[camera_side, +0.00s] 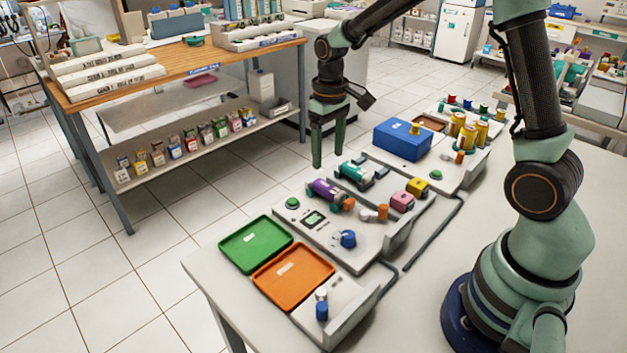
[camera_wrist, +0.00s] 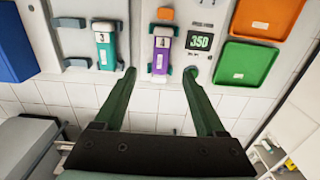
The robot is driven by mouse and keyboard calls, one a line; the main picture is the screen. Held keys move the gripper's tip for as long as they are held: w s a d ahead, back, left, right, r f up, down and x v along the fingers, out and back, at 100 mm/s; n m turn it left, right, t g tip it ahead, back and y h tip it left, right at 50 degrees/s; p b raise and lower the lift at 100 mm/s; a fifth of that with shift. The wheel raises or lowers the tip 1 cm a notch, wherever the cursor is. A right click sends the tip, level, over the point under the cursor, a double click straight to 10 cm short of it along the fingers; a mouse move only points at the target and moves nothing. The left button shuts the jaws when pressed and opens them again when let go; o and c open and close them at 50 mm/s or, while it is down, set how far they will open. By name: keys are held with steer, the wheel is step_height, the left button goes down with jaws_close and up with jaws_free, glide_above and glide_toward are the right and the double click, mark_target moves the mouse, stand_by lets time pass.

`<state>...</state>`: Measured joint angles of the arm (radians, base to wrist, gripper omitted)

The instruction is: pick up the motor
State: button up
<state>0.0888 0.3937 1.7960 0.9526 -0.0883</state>
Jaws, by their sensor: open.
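Two capped cylinders lie in cradles on the white console; I cannot tell which is the motor. The purple one (camera_side: 323,190), marked 4, shows in the wrist view (camera_wrist: 163,50) between and just beyond my fingertips. The teal one (camera_side: 352,172), marked 3, lies left of my fingers in the wrist view (camera_wrist: 105,48). My gripper (camera_side: 327,157) is open and empty, pointing down above the console's far edge, apart from both cylinders. Its two green fingers are spread in the wrist view (camera_wrist: 160,74).
A green tray (camera_side: 256,244) and an orange tray (camera_side: 318,274) lie at the near end. A blue box (camera_side: 403,139) and yellow containers stand farther along. Blue, pink and yellow parts sit on the console. A display (camera_wrist: 199,42) reads 350. A wooden bench stands behind, across open floor.

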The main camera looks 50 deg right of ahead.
mark_target(327, 186)
step_height(327, 186, down, 9)
steer(key=shift+a+r, duration=0.1)
steer(key=shift+r, duration=0.1)
stand_by(0.3)
jaws_close()
